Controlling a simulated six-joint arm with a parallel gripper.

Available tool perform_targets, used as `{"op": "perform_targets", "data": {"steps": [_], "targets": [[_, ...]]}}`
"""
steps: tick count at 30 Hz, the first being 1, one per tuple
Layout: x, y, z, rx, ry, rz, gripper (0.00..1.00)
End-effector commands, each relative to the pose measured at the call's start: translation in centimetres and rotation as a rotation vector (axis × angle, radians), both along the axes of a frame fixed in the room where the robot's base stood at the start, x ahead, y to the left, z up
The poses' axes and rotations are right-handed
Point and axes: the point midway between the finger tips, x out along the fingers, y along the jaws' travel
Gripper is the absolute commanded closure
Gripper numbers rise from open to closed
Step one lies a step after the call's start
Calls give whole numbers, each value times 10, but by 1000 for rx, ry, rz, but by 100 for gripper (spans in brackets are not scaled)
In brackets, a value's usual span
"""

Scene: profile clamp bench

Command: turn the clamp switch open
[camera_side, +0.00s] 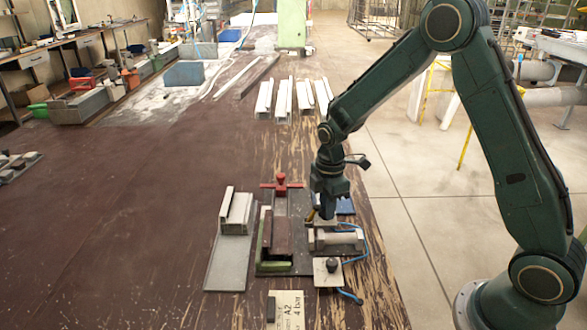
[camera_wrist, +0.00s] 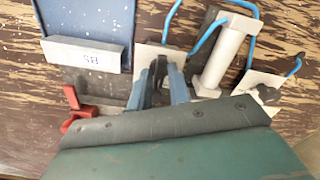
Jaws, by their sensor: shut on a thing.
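My gripper (camera_side: 313,215) points down just behind the grey cylinder (camera_side: 336,240), and the wrist view shows its fingers (camera_wrist: 160,75) over a pale plate (camera_wrist: 147,52). The fingers are closed on a small dark part there, which looks like the lever of the clamp switch. The fingers hide most of it, so its turn angle cannot be told. The cylinder (camera_wrist: 226,52) lies right of the fingers in the wrist view, with blue hoses around it. The profile fixture (camera_side: 275,265) with its dark bar stands left of the cylinder.
A red clamp handle (camera_side: 281,184) stands behind the fixture. A pale plate with a dark round knob (camera_side: 332,266) lies in front of the cylinder. A grey stepped block (camera_side: 236,213) stands at left.

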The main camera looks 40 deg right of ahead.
Motion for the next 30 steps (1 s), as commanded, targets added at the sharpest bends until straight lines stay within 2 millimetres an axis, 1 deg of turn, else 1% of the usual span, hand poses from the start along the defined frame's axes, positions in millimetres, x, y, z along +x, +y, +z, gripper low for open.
{"op": "perform_targets", "data": {"steps": [3,4,6,7,15,20,26,30], "targets": [[0,0,0,1,-1,4,100],[0,0,0,1,-1,4,77],[0,0,0,1,0,3,63],[0,0,0,1,0,3,60],[0,0,0,0,0,0,60],[0,0,4,0,-2,0,60],[1,0,20,-1,-4,-1,60],[1,0,39,0,-4,0,60]]}}
